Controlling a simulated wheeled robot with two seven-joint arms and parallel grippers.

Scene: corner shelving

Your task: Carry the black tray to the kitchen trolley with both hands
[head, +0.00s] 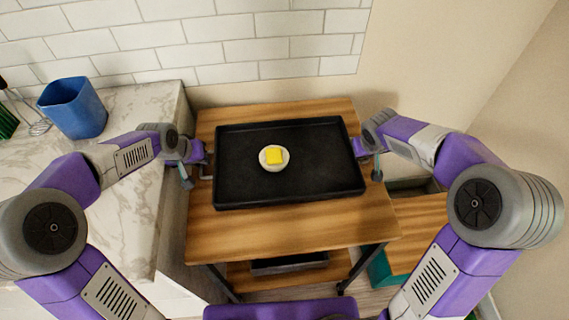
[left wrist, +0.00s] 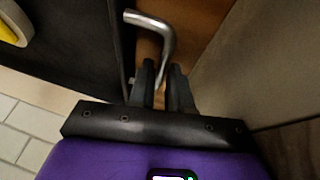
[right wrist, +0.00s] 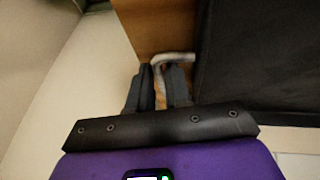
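The black tray (head: 325,178) lies over the wooden top of the kitchen trolley (head: 290,233). It looks level; I cannot tell whether it touches the top. A small white round dish (head: 264,164) with a yellow block (head: 275,157) stands near the tray's middle. My left gripper (left wrist: 162,75) is at the metal handle (left wrist: 150,24) on the tray's left side, with its fingers closed around the bar. My right gripper (right wrist: 158,75) is at the handle (right wrist: 178,57) on the right side, its fingers likewise closed around the bar. The head view hides most of both handles.
A marble counter (head: 120,200) with a blue container (head: 73,108) stands close on the left. A white tiled wall (head: 230,40) is behind. A lower wooden surface (head: 418,225) is at the right, near a beige wall (head: 430,60). A dark item (head: 290,263) sits on the lower shelf.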

